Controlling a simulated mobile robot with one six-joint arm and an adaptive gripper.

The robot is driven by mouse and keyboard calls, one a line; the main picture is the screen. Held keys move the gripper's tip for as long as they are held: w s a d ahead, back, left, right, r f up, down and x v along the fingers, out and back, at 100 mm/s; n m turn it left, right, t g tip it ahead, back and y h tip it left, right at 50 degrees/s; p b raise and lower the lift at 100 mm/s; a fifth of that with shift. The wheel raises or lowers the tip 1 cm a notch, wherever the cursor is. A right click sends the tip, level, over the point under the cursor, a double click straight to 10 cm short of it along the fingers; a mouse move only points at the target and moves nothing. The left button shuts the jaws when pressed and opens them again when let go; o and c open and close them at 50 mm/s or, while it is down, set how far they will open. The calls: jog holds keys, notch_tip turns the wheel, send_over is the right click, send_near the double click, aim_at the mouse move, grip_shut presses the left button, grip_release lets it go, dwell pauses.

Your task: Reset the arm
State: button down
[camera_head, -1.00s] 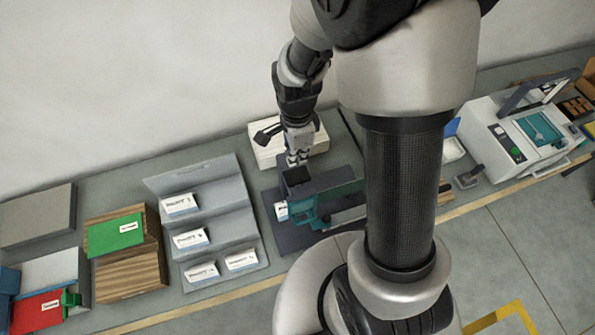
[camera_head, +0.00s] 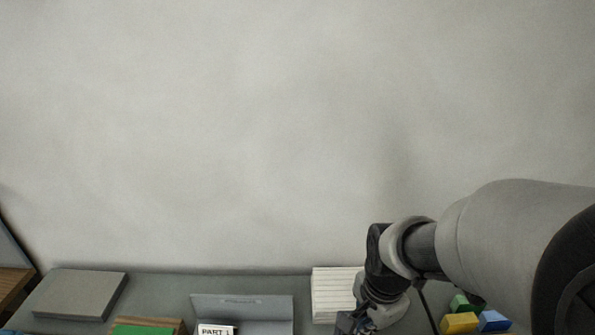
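My arm reaches in from the right side of the head view and bends down toward the bench. My gripper (camera_head: 352,322) is at the bottom edge, mostly cut off by the frame. Its fingertips cannot be made out, so whether it is open or shut is unclear. It is in front of a white ribbed block (camera_head: 334,293) on the bench.
A grey flat box (camera_head: 80,294), a green-topped brown box (camera_head: 148,327) and a grey rack (camera_head: 243,310) with a "PART 1" card (camera_head: 217,329) line the grey bench. Yellow (camera_head: 459,322), blue (camera_head: 493,320) and green (camera_head: 461,303) blocks lie at right. The wall above is bare.

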jog(key=s+f+n+t+b, duration=0.1)
jog(key=s+f+n+b, duration=0.2)
jog(key=s+n+b, duration=0.3)
jog(key=s+f+n+t+b, duration=0.2)
jog(key=s+n+b, duration=0.4)
jog(key=b, duration=0.5)
jog(key=shift+s+f, duration=0.25)
jog(key=shift+f, duration=0.5)
